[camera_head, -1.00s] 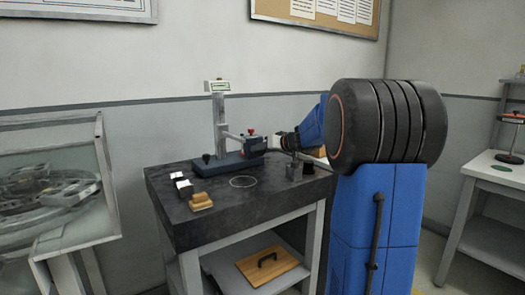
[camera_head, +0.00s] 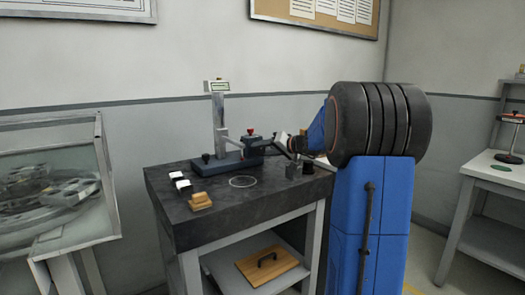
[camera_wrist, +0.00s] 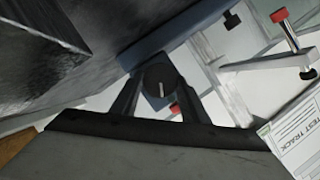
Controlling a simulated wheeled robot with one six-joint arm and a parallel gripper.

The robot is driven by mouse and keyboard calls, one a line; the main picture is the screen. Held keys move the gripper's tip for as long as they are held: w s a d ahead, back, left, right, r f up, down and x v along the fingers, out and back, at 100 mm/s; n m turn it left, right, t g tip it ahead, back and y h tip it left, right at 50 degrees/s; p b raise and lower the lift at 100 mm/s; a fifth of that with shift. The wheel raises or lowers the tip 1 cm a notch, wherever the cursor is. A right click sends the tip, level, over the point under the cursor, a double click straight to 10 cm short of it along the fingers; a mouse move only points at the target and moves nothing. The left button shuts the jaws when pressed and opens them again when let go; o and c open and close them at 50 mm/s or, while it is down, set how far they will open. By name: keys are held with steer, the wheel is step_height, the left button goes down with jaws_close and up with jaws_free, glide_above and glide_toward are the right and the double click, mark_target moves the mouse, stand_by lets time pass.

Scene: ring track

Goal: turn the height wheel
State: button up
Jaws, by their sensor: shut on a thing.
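The height gauge stands upright on the dark stone table (camera_head: 235,215), with a blue base (camera_head: 225,165), a grey column (camera_head: 219,125) and a small display (camera_head: 217,86) on top. My gripper (camera_head: 277,144) is at its right side in the head view. In the wrist view my gripper (camera_wrist: 158,92) is shut on a round black height wheel (camera_wrist: 158,72) with a pale mark on its face. One finger lies on each side of the wheel, which sits by the gauge's blue base (camera_wrist: 178,32). The wheel is too small to make out in the head view.
Small blocks (camera_head: 183,187) and a wooden piece (camera_head: 200,201) lie at the table's left front. A clear ring (camera_head: 243,182) lies mid-table. Dark small parts (camera_head: 299,170) stand right, near my arm. A red-capped arm (camera_wrist: 281,20) shows in the wrist view.

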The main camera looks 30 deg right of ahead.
steer(key=shift+m, duration=0.4)
steer(key=shift+y, duration=0.3)
steer(key=o, duration=1.1)
steer(key=v, duration=1.7)
steer(key=shift+s+f, duration=0.15)
steer(key=shift+s, duration=0.1)
